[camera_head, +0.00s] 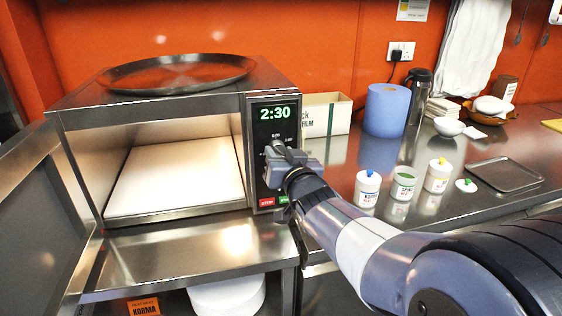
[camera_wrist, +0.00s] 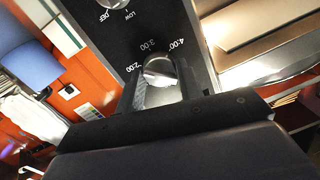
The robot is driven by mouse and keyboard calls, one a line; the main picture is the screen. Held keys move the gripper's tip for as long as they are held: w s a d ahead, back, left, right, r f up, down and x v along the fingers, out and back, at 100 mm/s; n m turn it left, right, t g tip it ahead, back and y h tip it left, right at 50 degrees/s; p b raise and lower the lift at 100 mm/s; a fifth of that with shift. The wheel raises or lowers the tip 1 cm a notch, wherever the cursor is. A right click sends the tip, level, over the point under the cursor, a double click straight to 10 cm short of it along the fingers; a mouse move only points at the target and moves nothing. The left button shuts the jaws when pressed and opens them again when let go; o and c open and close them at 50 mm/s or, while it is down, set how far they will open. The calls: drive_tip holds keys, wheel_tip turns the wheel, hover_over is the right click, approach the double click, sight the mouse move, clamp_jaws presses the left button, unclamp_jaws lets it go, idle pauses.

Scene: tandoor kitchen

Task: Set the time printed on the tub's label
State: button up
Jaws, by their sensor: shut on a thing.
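The microwave (camera_head: 180,115) stands on the steel counter with its door open at the left and its cavity empty. Its display (camera_head: 274,113) reads 2:30. My gripper (camera_head: 280,158) is at the control panel, shut on the time dial (camera_wrist: 160,70). The wrist view shows marks 2:00, 3:00 and 4:00 around this dial. Three white tubs stand on the right counter: a korma tub (camera_head: 367,189) with a blue lid knob, an open tub with green contents (camera_head: 404,184), and a tub with a yellow lid knob (camera_head: 438,175). Their times are too small to read.
Another knob (camera_wrist: 115,3) is marked LOW and DEF. A red stop button (camera_head: 267,202) is low on the panel. A round tray (camera_head: 178,74) lies on the microwave. A loose lid (camera_head: 466,185) and steel tray (camera_head: 506,175) lie right. An orange korma tag (camera_head: 143,307) shows below.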

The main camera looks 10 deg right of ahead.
drive_tip(key=shift+f+n+b, duration=0.1)
drive_tip(key=shift+n+b, duration=0.75)
drive_tip(key=shift+n, duration=0.35)
drive_tip(key=o, duration=1)
drive_tip(key=s, duration=0.3)
drive_tip(key=s+p, duration=0.1)
drive_tip(key=s, duration=0.3)
drive_tip(key=s+p, duration=0.1)
drive_tip(key=s, duration=0.2)
drive_tip(key=shift+s+d+r, duration=0.3)
drive_tip(key=shift+s+d, duration=0.05)
drive_tip(key=shift+s, duration=0.05)
